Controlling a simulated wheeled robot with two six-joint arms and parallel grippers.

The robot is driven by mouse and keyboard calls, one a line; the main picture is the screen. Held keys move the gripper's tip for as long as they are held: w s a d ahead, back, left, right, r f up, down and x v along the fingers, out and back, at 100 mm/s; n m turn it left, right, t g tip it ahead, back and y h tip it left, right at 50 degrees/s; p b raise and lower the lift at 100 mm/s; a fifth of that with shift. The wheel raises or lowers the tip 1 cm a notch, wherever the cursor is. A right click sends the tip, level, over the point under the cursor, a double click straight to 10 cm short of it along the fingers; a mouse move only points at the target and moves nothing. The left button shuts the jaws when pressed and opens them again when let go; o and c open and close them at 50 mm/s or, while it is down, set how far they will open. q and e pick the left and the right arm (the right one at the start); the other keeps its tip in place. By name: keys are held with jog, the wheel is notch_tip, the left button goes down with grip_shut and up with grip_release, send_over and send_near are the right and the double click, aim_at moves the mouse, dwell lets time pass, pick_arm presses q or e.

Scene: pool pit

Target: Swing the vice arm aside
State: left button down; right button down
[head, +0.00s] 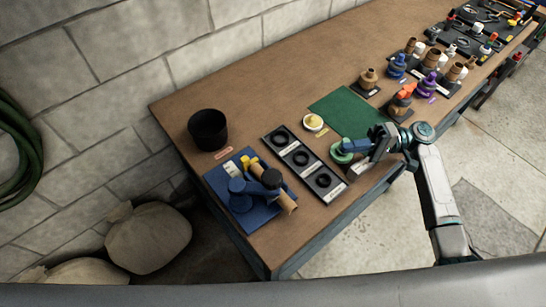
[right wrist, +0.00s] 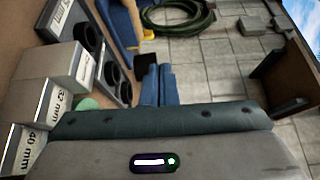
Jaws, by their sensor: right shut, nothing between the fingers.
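The blue vice (head: 240,200) stands on a blue base plate at the near left end of the bench. A tan pipe (head: 287,201) lies in it, with a dark round knob (head: 271,178) above the pipe. I cannot tell for sure which part is the arm. My right gripper (head: 346,147) is shut and empty, right of the vice and well apart from it, near the bench's front edge. In the right wrist view its blue fingers (right wrist: 158,85) are together, and part of the blue vice (right wrist: 118,24) shows beyond them. My left gripper is not in view.
A black tray with dark rings (head: 302,158) lies between vice and gripper. A green round piece (head: 338,155) is close by the gripper. A black pot (head: 208,129) stands behind the vice. Several fittings (head: 430,82) crowd the bench's far right. Floor in front is clear.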

aim_at(254, 188)
jog(key=s+a+p, duration=0.1)
jog(key=a+p, duration=0.2)
jog(key=a, duration=0.3)
jog(key=s+a+p, duration=0.1)
jog(key=a+p, duration=0.2)
jog(key=a, duration=0.4)
jog(key=s+a+r+p, duration=0.1)
jog(key=a+p, duration=0.2)
jog(key=a, duration=0.4)
jog(key=shift+s+p, duration=0.1)
jog(key=shift+p, duration=0.2)
jog(key=shift+s+a+f+p, duration=0.1)
jog(key=shift+s+a+p, duration=0.1)
jog(key=shift+s+p, duration=0.8)
jog(key=shift+s+f+p, duration=0.1)
jog(key=shift+s+p, duration=0.25)
jog(key=shift+s, duration=0.6)
jog(key=shift+f, duration=0.1)
jog(key=shift+w, duration=0.1)
